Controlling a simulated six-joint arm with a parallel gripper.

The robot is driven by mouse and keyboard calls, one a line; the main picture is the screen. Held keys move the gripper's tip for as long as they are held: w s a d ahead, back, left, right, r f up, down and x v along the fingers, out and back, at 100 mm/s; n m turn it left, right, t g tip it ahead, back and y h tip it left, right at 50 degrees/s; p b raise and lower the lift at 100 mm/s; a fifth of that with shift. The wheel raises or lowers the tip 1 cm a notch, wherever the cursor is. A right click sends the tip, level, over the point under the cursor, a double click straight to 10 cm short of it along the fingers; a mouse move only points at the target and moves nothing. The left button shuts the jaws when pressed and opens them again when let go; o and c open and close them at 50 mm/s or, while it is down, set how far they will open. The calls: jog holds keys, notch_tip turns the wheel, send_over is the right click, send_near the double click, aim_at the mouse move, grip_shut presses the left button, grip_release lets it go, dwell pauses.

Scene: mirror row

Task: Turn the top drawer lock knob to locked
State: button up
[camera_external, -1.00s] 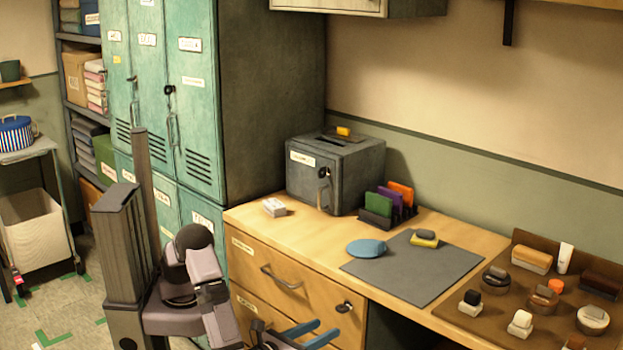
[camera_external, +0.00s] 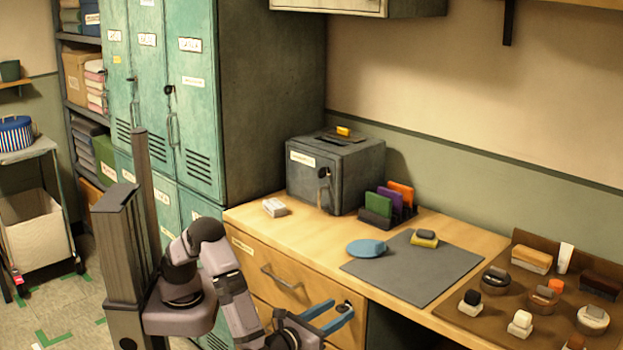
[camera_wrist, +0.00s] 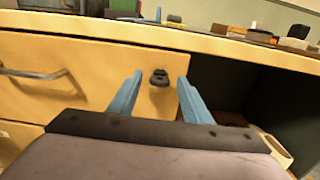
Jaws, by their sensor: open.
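The top drawer (camera_external: 262,260) is a wooden front under the desk top, with a metal bar handle (camera_external: 280,277). Its dark lock knob (camera_wrist: 159,77) sits at the right part of the drawer front. In the wrist view the knob shows between and beyond the two blue fingers of my gripper (camera_wrist: 158,80). In the external view my gripper (camera_external: 332,314) is at the drawer front by the knob, which a finger partly hides. The fingers are open on either side of the knob's line, with nothing held. I cannot tell whether they touch it.
The desk top (camera_external: 300,235) overhangs just above the knob. Right of the drawer is a dark open knee space (camera_external: 395,330). A grey mat (camera_external: 415,270), a grey lock box (camera_external: 335,172) and a brown board (camera_external: 480,318) with several brushes or blocks stand on the desk.

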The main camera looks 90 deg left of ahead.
jog(key=shift+w+a, duration=0.3)
jog(key=shift+a, duration=0.05)
jog(key=c, duration=1.1)
